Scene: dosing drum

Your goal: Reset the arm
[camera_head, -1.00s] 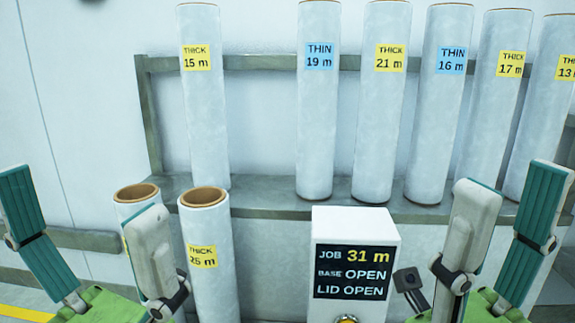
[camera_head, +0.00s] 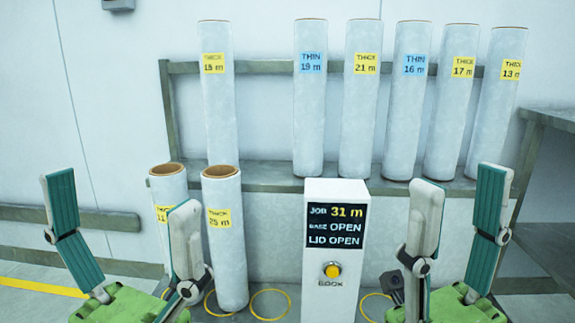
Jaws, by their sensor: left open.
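My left gripper (camera_head: 125,235) is at the lower left with its two fingers spread wide and nothing between them. Its right finger overlaps the lower part of a standing roll in the picture. My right gripper (camera_head: 456,230) is at the lower right, also with fingers spread wide and empty. Both grippers point upward in the picture. The lower arm parts are cut off by the bottom edge.
A white box (camera_head: 334,194) reads JOB 31 m, BASE OPEN, LID OPEN and has a yellow button (camera_head: 332,270). Two rolls stand on the floor, one labelled THICK 25 m (camera_head: 226,255). Several labelled rolls stand on a shelf (camera_head: 267,178) behind. A table (camera_head: 552,118) is at the right.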

